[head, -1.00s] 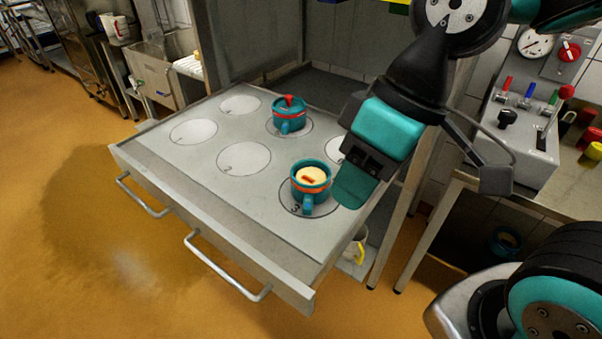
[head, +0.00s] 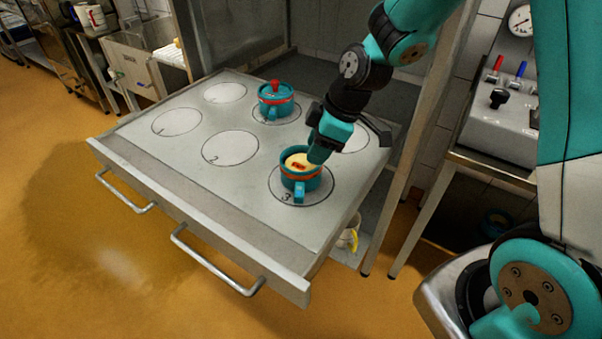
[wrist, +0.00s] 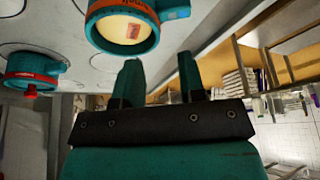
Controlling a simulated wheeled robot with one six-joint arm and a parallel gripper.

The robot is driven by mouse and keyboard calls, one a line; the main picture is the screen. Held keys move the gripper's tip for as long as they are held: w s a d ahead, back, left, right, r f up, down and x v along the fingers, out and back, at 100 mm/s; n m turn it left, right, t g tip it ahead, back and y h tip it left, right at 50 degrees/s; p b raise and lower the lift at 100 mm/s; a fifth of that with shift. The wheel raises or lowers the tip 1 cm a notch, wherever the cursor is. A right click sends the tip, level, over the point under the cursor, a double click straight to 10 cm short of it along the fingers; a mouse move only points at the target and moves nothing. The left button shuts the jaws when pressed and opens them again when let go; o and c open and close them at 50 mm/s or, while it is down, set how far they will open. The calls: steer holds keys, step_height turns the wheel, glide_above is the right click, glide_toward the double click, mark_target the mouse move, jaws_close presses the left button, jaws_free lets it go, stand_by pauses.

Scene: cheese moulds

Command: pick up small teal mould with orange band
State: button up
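A teal mould (head: 300,178) with an orange band, a side handle and a cream-coloured top with a red label stands upright on circle 3. It also shows at the top of the wrist view (wrist: 124,30). A second teal mould (head: 275,103) with a red-orange band and a red knob stands further back, and at the left of the wrist view (wrist: 30,72). My gripper (head: 318,154) is at the far right side of the front mould's rim, close to it. In the wrist view its two fingers (wrist: 159,72) are apart with nothing between them. Contact with the mould cannot be told.
The moulds stand on a grey slab (head: 150,150) with several marked circles, and the left circles are empty. Metal handles (head: 215,262) stick out at its front. A frame post (head: 412,160) rises at its right. A control box (head: 500,120) stands on a bench further right.

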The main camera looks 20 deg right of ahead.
mark_target(300, 172)
steer(key=shift+w+p+x, duration=0.15)
steer(key=shift+p+x, duration=0.2)
steer(key=shift+x, duration=1.4)
steer(key=shift+w+p+x, duration=0.1)
steer(key=shift+p+x, duration=0.25)
steer(key=shift+x, duration=1.4)
steer(key=shift+r, duration=0.1)
jaws_close()
